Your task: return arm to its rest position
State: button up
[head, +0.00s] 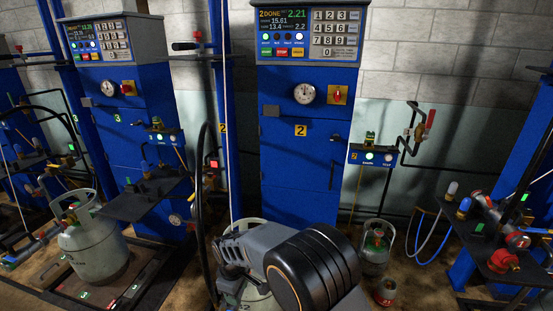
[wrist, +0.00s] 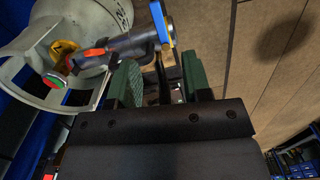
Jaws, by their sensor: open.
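My arm (head: 310,270) reaches in from the bottom centre of the head view, in front of the scale numbered 2. In the wrist view my gripper (wrist: 162,82) is open, with a green pad on each finger. A grey gas cylinder (wrist: 75,20) with a collar stands just beyond the fingers. A dark filling connector (wrist: 130,45) with an orange part lies by its valve, close to the fingertips. I cannot tell whether the fingers touch it. In the head view my arm hides most of this cylinder.
The blue scale cabinet (head: 300,130) shows "DONE" on its display (head: 306,35). Another cylinder (head: 90,245) stands on the left scale. Smaller cylinders (head: 374,255) stand right of my arm. A dark shelf with fittings (head: 505,250) is at far right. A hanging hose (head: 203,200) is close left.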

jog(key=s+d+r+m+t+p, duration=0.1)
jog(key=s+d+r+m+p, duration=0.3)
jog(key=d+r, duration=0.5)
jog(key=s+d+r+m+t+p, duration=0.1)
jog(key=s+d+r+m+p, duration=0.3)
jog(key=d+r, duration=0.6)
jog(key=s+d+r+m+t+p, duration=0.2)
jog(key=s+d+r+m+p, duration=0.2)
jog(key=d+r, duration=0.6)
notch_tip(320, 180, up, 3)
jog(key=m+p, duration=0.2)
jog(key=shift+s+d+p, duration=0.2)
jog(key=shift+d+p, duration=0.05)
jog(key=shift+p, duration=0.1)
jog(key=shift+r, duration=0.1)
jog(key=shift+s, duration=0.1)
jog(key=shift+c, duration=0.2)
